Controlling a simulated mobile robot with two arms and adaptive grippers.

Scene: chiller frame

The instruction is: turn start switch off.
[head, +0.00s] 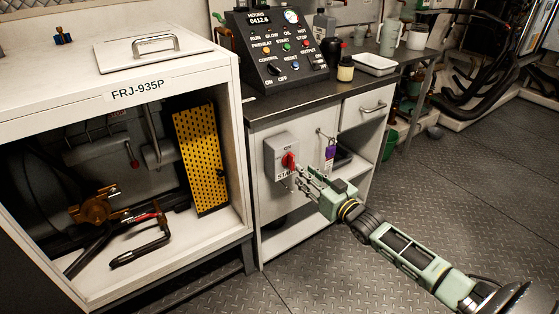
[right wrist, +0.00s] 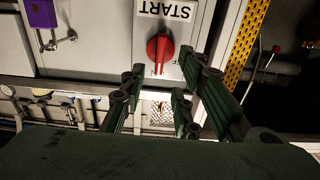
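The start switch is a red rotary knob (head: 289,160) on a grey box (head: 274,147) fixed to the front of the white cabinet. The label above the knob reads ON; the START label below is partly covered. In the upside-down right wrist view, the red knob (right wrist: 160,55) has its grip bar roughly upright, in line with the ON mark. My right gripper (head: 304,178) is just in front of the box, to the lower right of the knob. In the wrist view its fingers (right wrist: 160,82) are spread and empty. I cannot tell whether they touch the knob. My left gripper is out of view.
A purple padlock (head: 330,152) hangs right of the switch box. A control panel (head: 278,50), a bottle (head: 346,69) and a white tray (head: 375,65) stand on the cabinet top. The FRJ-935P housing (head: 225,75) is on the left. The floor at right is mostly clear.

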